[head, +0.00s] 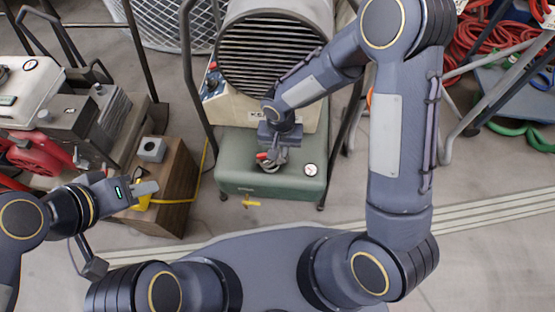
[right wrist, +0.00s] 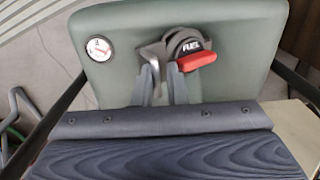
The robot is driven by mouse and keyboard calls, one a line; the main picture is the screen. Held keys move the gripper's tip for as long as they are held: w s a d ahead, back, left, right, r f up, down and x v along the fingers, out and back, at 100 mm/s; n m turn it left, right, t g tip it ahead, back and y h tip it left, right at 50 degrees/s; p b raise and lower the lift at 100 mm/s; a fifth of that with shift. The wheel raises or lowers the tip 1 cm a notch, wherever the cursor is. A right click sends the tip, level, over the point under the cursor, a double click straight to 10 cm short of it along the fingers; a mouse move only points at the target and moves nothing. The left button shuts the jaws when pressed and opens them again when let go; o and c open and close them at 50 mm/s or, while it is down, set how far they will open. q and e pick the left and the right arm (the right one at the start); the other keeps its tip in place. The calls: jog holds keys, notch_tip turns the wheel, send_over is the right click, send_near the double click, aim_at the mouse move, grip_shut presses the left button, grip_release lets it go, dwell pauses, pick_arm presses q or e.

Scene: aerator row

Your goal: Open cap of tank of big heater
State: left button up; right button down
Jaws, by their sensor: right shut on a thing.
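The big heater (head: 270,55) has a round slatted front and stands upper centre in the head view. Its green tank (head: 240,180) is below, with a round gauge (head: 310,169) on top. The fuel cap (right wrist: 188,42), dark with a "FUEL" label and a red lever (right wrist: 197,62), is on the tank in the right wrist view. My right gripper (right wrist: 164,72) reaches down to the cap and is shut on it; the exact contact is partly hidden. My left gripper (head: 145,192) is away at the left, its fingers seen side-on.
A brown wooden box (head: 180,185) with a small grey block (head: 151,149) stands left of the heater. Machines with a red part (head: 45,155) fill the left. Red hoses (head: 480,40) lie upper right. Tubular frame bars flank the heater. Floor at lower right is clear.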

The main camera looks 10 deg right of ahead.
jog(key=c, duration=2.1)
grip_release()
jog(key=shift+w+a+r, duration=0.1)
jog(key=shift+a+r, duration=0.15)
jog(key=shift+a, duration=0.25)
jog(key=shift+w+a+r, duration=0.1)
jog(key=shift+a+r, duration=0.1)
jog(key=shift+a, duration=0.4)
jog(key=shift+c, duration=0.2)
jog(key=shift+a, duration=0.1)
jog(key=shift+w+a+r+p, duration=0.15)
jog(key=shift+a+r+p, duration=0.2)
jog(key=shift+a, duration=0.3)
grip_shut()
jog(key=o, duration=0.5)
grip_release()
jog(key=shift+d+f, duration=0.1)
jog(key=shift+d, duration=0.25)
